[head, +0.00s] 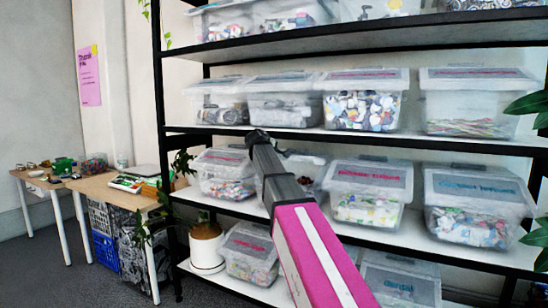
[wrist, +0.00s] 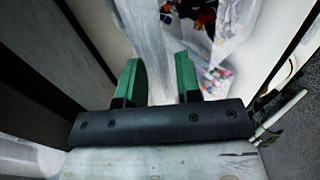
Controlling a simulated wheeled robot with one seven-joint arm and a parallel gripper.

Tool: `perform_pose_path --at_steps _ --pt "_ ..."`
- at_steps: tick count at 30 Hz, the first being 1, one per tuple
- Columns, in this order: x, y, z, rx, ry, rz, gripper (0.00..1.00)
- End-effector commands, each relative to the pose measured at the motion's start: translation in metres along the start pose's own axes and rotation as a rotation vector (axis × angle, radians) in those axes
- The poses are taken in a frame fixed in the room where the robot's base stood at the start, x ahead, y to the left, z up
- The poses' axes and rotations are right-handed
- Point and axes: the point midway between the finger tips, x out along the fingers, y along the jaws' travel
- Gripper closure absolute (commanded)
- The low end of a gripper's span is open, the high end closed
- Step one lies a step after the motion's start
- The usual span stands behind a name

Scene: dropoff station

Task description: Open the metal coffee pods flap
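Several clear bins with lids stand on the shelves; their pink or blue label writing is too small to read, so I cannot tell which holds metal coffee pods. My gripper (wrist: 158,82) is open, its two green fingers apart with nothing between them. A clear bin (wrist: 232,42) with colourful contents lies beyond the fingers in the wrist view. In the head view my arm reaches up to the middle shelf, and my gripper (head: 258,138) is near the shelf edge. My arm partly hides a bin with dark and red contents (head: 313,172). No raised lid shows.
The black shelf unit has a middle board (head: 440,143) with bins above and below. A white pot (head: 206,246) stands at lower left. A wooden table (head: 112,190) is at far left. Green leaves (head: 530,103) intrude at right. Grey floor is open at left.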

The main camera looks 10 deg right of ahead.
Motion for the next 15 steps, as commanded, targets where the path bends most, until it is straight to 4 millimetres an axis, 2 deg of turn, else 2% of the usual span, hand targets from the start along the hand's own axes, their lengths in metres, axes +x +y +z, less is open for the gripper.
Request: perform_pose_path --at_steps 5,15 --pt "-0.017 -0.001 0.0 0.0 0.002 0.001 0.68" --pt "-0.079 -0.001 0.001 0.0 0.001 0.001 0.68"
